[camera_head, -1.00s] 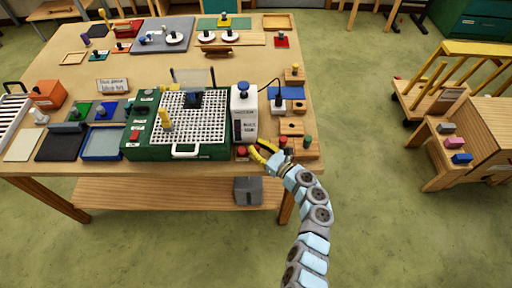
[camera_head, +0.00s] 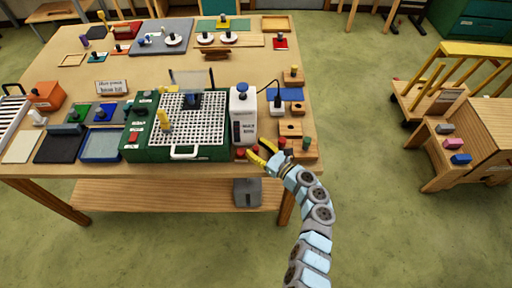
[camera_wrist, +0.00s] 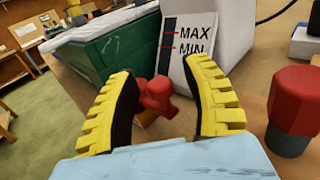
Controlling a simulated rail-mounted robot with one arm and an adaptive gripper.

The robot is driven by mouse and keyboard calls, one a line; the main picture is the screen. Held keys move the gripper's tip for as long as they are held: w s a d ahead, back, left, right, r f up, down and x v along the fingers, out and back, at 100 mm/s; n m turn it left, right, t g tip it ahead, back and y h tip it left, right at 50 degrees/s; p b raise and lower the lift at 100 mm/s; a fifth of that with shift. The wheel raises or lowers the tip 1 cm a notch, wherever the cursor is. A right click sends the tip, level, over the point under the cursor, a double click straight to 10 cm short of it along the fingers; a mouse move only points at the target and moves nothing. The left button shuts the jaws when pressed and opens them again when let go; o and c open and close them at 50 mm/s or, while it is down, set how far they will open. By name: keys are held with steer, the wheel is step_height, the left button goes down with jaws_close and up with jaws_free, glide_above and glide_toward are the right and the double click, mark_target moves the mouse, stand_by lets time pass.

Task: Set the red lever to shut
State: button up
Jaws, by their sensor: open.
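A small red lever-like piece (camera_wrist: 157,95) stands in the wrist view at the foot of the white tank (camera_wrist: 218,35) marked MAX and MIN. It shows between the two yellow fingers of my gripper (camera_wrist: 160,72), with no clear contact on either side. The fingers are spread open. The head view shows my gripper (camera_head: 260,150) at the table's front edge, in front of the white tank (camera_head: 243,115), with a small red part (camera_head: 254,149) by its fingertips. Which setting the lever is in cannot be told.
A larger red knob (camera_wrist: 293,105) stands close to the right finger. The green box (camera_head: 140,150) with a white grid top is left of the tank. Wooden blocks (camera_head: 290,127) stand to the right. Open floor (camera_head: 370,200) lies right of the table.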

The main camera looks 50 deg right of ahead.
steer(key=shift+s, duration=0.1)
steer(key=s, duration=1.2)
steer(key=shift+a, duration=0.2)
steer(key=shift+w, duration=0.1)
